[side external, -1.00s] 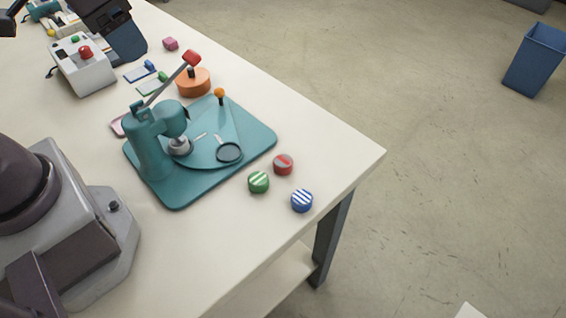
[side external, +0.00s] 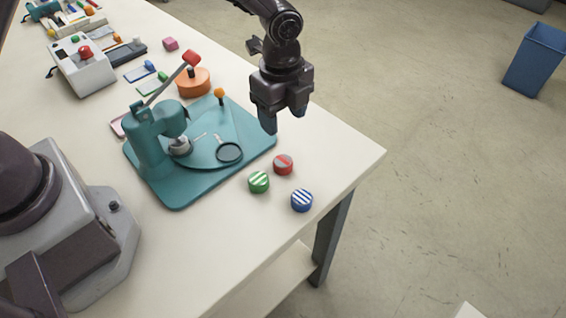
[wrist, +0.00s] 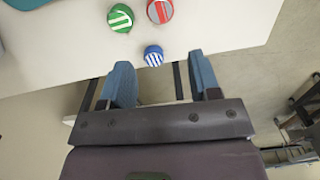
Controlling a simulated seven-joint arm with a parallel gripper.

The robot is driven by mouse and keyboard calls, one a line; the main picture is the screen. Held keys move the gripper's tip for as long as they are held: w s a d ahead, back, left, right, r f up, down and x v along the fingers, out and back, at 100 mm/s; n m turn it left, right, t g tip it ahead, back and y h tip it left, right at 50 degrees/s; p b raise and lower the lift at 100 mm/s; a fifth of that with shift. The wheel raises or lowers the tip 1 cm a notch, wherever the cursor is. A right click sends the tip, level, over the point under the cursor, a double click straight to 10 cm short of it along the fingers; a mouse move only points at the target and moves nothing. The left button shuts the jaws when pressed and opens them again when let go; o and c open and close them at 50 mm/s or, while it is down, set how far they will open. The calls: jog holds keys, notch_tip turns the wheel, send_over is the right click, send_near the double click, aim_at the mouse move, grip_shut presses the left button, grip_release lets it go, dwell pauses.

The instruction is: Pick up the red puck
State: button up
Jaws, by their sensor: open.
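The red puck (side external: 283,164) lies flat on the white table near its right corner, with a grey band across its top. It also shows at the top of the wrist view (wrist: 160,11). A green striped puck (side external: 258,182) and a blue striped puck (side external: 301,200) lie close by, apart from it. My gripper (side external: 281,125) hangs above the table, higher than the red puck and behind it in the side view. In the wrist view its two blue fingers (wrist: 163,82) are spread with nothing between them.
A teal press (side external: 160,150) on a teal base plate stands left of the pucks. The table edge is just right of the pucks. A blue bin (side external: 536,60) stands on the floor.

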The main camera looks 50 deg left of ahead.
aim_at(284, 162)
jog(key=shift+m, duration=0.3)
jog(key=f, duration=1.3)
jog(key=shift+w, duration=0.2)
jog(key=c, duration=0.7)
